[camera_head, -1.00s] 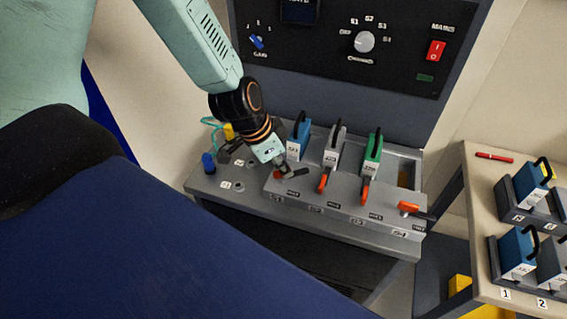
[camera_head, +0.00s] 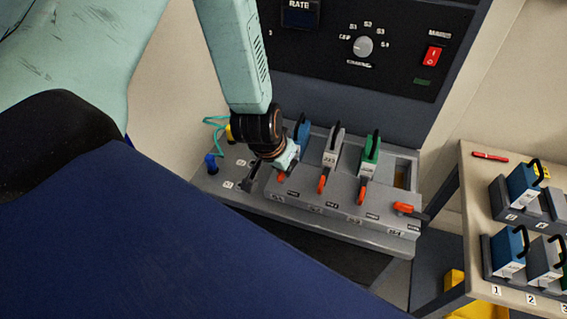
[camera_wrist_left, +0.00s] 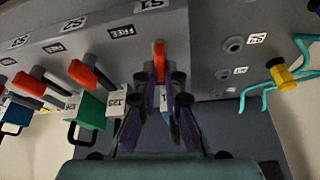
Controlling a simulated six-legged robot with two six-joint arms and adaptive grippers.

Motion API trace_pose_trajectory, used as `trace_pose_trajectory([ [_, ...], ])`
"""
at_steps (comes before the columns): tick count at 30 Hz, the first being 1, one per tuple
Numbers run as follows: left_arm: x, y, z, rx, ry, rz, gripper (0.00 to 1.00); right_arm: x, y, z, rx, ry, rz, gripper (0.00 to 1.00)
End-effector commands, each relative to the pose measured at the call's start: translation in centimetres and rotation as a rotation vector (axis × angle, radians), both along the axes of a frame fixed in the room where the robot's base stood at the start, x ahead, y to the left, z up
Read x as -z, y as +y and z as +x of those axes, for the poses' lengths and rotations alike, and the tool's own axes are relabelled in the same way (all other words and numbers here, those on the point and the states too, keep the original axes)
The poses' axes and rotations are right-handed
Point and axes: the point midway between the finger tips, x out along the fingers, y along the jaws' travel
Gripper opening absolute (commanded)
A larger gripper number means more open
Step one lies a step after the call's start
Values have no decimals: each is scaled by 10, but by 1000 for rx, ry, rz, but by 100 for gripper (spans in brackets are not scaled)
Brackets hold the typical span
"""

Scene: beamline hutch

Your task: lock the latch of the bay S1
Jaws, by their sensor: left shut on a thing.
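Bay S1 is at the left end of the grey bench block, with a blue module (camera_head: 302,134) in it. Its orange latch handle (camera_head: 281,176) shows beside my left gripper (camera_head: 268,180). In the left wrist view the latch handle (camera_wrist_left: 159,55) stands between the fingertips of my left gripper (camera_wrist_left: 160,78), which is shut on it. The S1 label (camera_wrist_left: 152,4) and a FREE label (camera_wrist_left: 122,31) are by it. The handle's base is partly hidden by the fingers. My right gripper is not in view.
Orange handles (camera_head: 322,184) (camera_head: 361,192) of the bays with the white and green modules point toward the front. The rightmost handle (camera_head: 403,208) lies sideways at an empty bay. A blue plug (camera_head: 210,163) and a yellow plug (camera_wrist_left: 283,78) are near the gripper. A side table (camera_head: 472,180) stands right.

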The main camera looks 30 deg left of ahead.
Motion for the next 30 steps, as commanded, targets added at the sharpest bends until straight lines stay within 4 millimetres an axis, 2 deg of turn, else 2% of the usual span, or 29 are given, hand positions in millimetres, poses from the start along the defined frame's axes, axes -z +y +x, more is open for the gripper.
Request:
trace_pose_trajectory([
  [11, 0, 0, -1, -151, 2, 0, 0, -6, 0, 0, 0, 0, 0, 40],
  [27, 1, 0, -1, -174, 4, -1, 0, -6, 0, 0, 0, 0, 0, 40],
  [28, 1, 0, -1, -174, 4, -1, 10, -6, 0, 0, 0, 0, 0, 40],
  [30, 1, 0, -1, -173, 4, -1, 16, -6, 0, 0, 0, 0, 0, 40],
])
